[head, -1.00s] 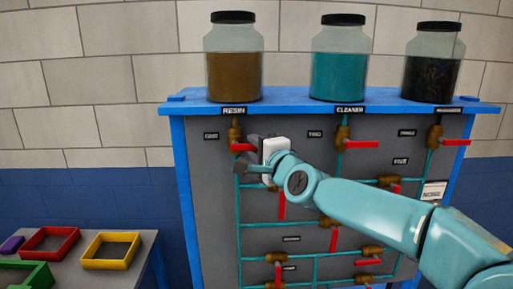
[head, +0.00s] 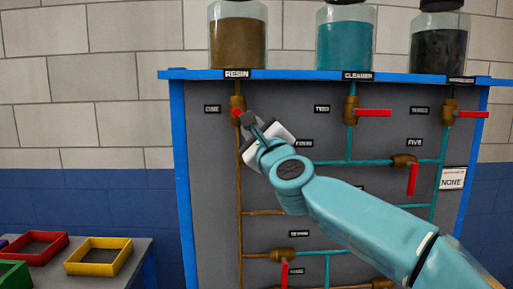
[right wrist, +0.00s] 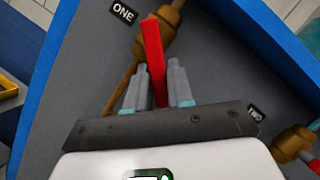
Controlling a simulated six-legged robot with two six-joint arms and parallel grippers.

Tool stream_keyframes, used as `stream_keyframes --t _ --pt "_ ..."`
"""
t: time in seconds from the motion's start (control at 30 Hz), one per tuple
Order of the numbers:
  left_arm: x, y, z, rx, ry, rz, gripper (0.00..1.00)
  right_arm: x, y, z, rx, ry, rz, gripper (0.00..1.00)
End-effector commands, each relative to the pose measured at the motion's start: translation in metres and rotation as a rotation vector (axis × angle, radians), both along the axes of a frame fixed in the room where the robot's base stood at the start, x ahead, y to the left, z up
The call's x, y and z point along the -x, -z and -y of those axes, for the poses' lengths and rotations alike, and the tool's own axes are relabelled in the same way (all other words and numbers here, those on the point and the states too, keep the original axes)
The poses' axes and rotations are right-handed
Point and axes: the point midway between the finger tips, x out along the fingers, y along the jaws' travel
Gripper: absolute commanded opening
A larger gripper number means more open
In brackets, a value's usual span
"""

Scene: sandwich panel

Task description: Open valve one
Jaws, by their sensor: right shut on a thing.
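Valve one is a brass valve (head: 237,103) under the RESIN jar (head: 238,40), beside the ONE label (head: 212,109). Its red handle (right wrist: 153,60) points down at a small angle to the brown pipe below it. My right gripper (head: 246,121) is at the valve. In the right wrist view its two grey fingers (right wrist: 157,88) are shut on the red handle, one on each side. The handle's far end is hidden by the gripper. The pipe (head: 240,190) below valve one looks brown. My left gripper is not in view.
Valve two's red handle (head: 374,113) and another upper valve's handle (head: 473,115) lie horizontal. Valve five's handle (head: 412,180) hangs down. A CLEANER jar (head: 345,45) stands on the blue-framed panel. Red (head: 15,250) and yellow (head: 74,267) trays sit at lower left.

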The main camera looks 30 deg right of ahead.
Motion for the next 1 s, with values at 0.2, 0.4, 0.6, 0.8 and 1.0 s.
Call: stream_keyframes --t 0.2,0.4,0.6,0.8,1.0 --pt "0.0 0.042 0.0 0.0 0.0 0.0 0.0 -0.007 0.019 -0.009 -0.176 -0.004 0.1 0.0" --pt "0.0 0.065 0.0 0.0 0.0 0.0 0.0 -0.012 0.023 -0.016 -0.336 -0.003 0.196 0.0" --pt "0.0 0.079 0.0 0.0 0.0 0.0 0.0 -0.016 0.024 -0.023 -0.477 -0.002 0.282 0.0" --pt "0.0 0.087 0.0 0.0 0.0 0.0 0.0 -0.02 0.024 -0.029 -0.588 -0.002 0.347 0.0" --pt "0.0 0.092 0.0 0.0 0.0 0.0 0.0 -0.022 0.024 -0.032 -0.658 0.0 0.389 0.0"
